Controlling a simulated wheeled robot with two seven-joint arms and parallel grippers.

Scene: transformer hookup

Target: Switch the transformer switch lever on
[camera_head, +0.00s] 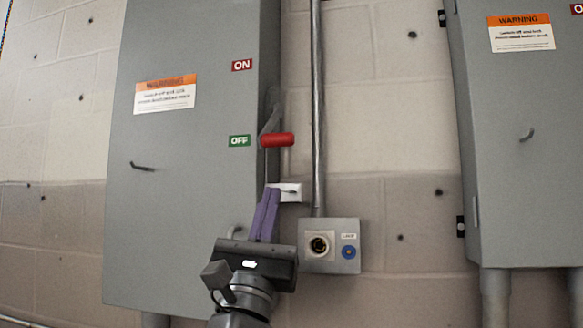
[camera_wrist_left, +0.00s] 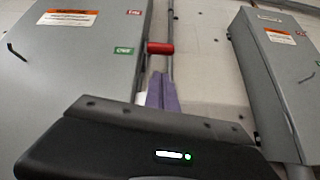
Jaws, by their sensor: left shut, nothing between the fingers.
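The switch lever has a red handle (camera_head: 277,140) on the right side of a grey transformer box (camera_head: 190,215). The handle sits level with the green OFF label (camera_head: 240,141), below the red ON label (camera_head: 242,65). My left gripper (camera_head: 270,190) has its purple fingers together, empty, pointing up below the handle with a gap between. In the left wrist view the red handle (camera_wrist_left: 160,48) is just above the fingertips (camera_wrist_left: 161,74). The lever's pivot is partly seen behind the handle. My right gripper is not in view.
A vertical conduit (camera_head: 317,110) runs down to a small outlet box (camera_head: 330,246) with a round socket and a blue button, right of my gripper. A second grey box (camera_head: 520,150) stands at the right. Bare block wall lies between.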

